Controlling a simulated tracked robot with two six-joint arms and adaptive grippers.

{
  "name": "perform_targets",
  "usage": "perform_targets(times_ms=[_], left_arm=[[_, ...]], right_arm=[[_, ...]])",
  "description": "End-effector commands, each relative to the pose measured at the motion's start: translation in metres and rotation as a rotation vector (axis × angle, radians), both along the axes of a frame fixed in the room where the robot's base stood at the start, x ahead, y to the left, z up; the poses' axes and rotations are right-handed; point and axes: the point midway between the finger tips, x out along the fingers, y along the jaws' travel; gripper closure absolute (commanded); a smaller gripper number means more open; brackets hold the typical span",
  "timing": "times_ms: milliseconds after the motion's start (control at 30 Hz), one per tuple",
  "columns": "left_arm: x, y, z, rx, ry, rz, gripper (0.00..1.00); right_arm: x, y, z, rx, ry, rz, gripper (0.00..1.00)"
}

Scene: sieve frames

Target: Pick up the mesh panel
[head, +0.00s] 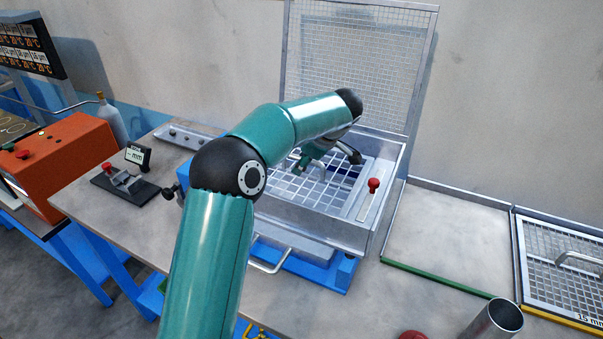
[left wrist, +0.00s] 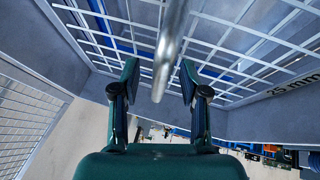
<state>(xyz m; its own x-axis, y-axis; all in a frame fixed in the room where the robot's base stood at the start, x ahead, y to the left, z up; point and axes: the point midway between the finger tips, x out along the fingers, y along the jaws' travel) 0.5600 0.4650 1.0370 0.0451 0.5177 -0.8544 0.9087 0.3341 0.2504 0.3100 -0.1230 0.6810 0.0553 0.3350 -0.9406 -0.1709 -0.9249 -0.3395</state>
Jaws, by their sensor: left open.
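The mesh panel (head: 291,190), a pale coarse grid, lies inside the open metal box (head: 290,216) in the head view. In the left wrist view the mesh panel (left wrist: 236,44) fills the top, with a "25 mm" label at right. A round metal handle (left wrist: 170,45) stands out from it. My left gripper (head: 325,162) is low over the grid in the box, partly hidden by my arm. In the left wrist view its fingers (left wrist: 159,76) are apart, one on each side of the handle, with gaps showing on both sides. My right gripper is not in view.
A wire-mesh lid (head: 362,60) stands raised behind the box. A red knob (head: 374,184) is at the box's right side. Right of it is an empty framed bay (head: 450,235), then another panel (head: 568,262) marked "15 mm". A metal cup (head: 492,322) stands in front.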

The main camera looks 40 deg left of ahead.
Motion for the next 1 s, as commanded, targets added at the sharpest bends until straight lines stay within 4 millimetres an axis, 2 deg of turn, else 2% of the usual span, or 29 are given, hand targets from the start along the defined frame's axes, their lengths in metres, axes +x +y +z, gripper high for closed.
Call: perform_targets(times_ms=[67,333,1000], left_arm=[[0.0,-0.0001,0.0,0.0,0.0,0.0,0.55],[-0.0002,0.0,0.0003,0.0,0.0,0.0,1.0],[-0.0005,0.0007,0.0036,0.0,-0.004,0.005,1.0]], right_arm=[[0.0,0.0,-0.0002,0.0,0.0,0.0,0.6],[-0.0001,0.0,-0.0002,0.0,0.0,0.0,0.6],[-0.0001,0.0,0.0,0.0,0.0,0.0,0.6]])
